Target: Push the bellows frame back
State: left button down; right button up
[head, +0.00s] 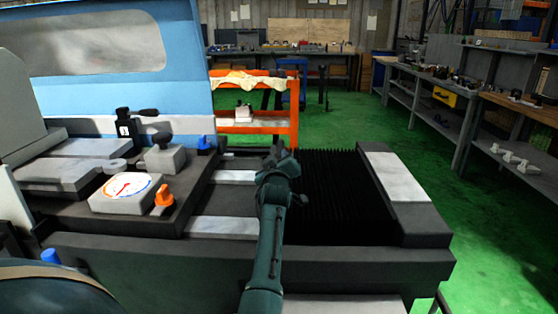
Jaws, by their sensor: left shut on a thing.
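The black pleated bellows (335,195) spans the machine bed on the right side in the head view. Its left end lies right beside my left gripper (279,153), and the bellows frame there is mostly hidden behind my gripper and wrist. My left gripper is shut at this end, apparently on the frame's edge; the fingertips are small and dark, so the exact contact is hard to see. My right gripper is not in view.
A white dial (126,190) and an orange knob (164,196) stand on the carriage left of my arm. A pale end plate (393,175) closes the bed on the right. An orange cart (262,122) stands behind. Green floor is clear at right.

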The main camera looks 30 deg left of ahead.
pick_arm(q)
jog(key=shift+w+d+r, duration=0.1)
jog(key=shift+d+r, duration=0.05)
jog(key=c, duration=1.3)
grip_release()
jog(key=shift+c, duration=0.2)
jog(key=shift+o, duration=0.7)
